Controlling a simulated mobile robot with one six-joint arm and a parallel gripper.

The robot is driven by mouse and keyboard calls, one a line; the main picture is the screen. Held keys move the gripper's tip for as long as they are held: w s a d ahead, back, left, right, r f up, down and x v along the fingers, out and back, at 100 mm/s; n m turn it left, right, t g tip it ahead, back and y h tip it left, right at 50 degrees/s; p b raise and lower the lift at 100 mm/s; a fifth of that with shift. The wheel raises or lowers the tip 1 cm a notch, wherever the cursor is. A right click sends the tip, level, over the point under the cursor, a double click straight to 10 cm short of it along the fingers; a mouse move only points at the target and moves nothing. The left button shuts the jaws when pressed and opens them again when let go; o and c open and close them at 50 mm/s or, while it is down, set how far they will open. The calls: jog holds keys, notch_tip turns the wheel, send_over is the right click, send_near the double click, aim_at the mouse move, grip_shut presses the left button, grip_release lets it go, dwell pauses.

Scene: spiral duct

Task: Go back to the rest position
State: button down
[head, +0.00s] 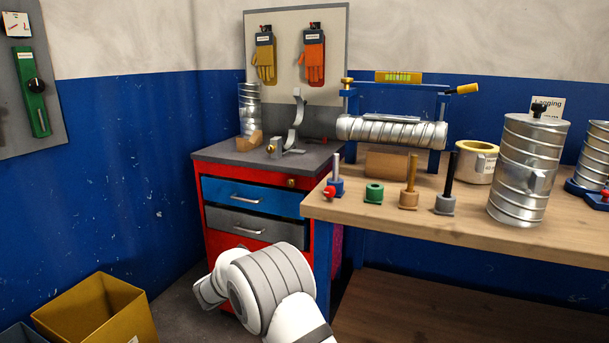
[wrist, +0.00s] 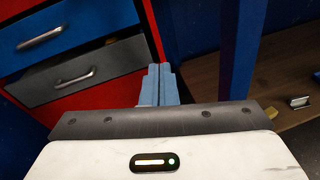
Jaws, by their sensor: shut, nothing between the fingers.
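In the wrist view my gripper (wrist: 158,84) is shut, its two blue-grey fingers pressed together with nothing between them. It points toward the red cabinet (wrist: 80,92) and the dark gap beside the bench leg. In the head view my white arm shows at the bottom middle, in front of the cabinet, and hides my gripper's fingers.
The wooden workbench (head: 470,225) stands right of my arm, with a blue leg and a lower shelf. On it are several coloured posts, a spiral duct (head: 526,170) and a clamped duct (head: 392,131). A yellow bin (head: 98,312) stands at lower left.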

jog(key=s+d+r+m+g+p, duration=0.55)
jog(key=s+d+r, duration=0.3)
jog(key=d, duration=0.25)
jog(key=s+d+r+m+g+p, duration=0.45)
jog(key=s+d+r+m, duration=0.25)
jog(key=d+r, duration=0.4)
jog(key=s+d+r+m+y+p, duration=0.1)
jog(key=s+r+m+y+p, duration=0.2)
jog(key=s, duration=0.6)
jog(key=s+d+r+m+g+y+p, duration=0.1)
jog(key=s+d+r+m+y+p, duration=0.1)
jog(key=s+r+m+p, duration=0.2)
jog(key=s+d+r+m+y+p, duration=0.1)
jog(key=s+r+m+y+p, duration=0.2)
jog(key=s, duration=1.1)
jog(key=m+p, duration=0.2)
jog(key=m, duration=0.3)
jog(key=shift+s+d+r+y+p, duration=0.15)
jog(key=shift+s+r+y+p, duration=0.15)
jog(key=shift+r, duration=0.1)
